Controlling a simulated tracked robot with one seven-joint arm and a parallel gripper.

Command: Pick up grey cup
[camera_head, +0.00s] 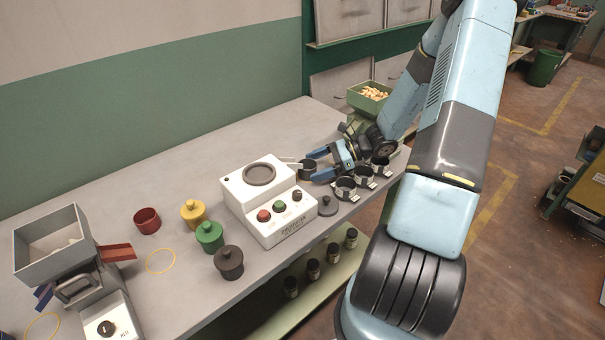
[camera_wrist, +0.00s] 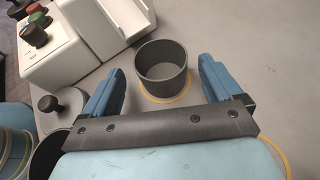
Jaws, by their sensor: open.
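The grey cup (camera_wrist: 162,80) stands upright and looks empty in the wrist view, inside a yellow ring on the table. In the head view the grey cup (camera_head: 307,169) is beside the white machine, partly hidden by my gripper. My gripper (camera_head: 311,165) is open, and its blue fingers point toward the cup. In the wrist view my gripper (camera_wrist: 162,88) has one finger on each side of the cup, with gaps on both sides. I cannot tell whether the cup is fully between the fingertips.
A white machine (camera_head: 240,190) with coloured buttons stands close to the cup. Several dark cups in holders (camera_head: 345,187) and a grey lid (camera_head: 327,206) are near the front edge. A green hopper (camera_head: 367,101) is behind. Red, yellow, green and dark pots stand at left.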

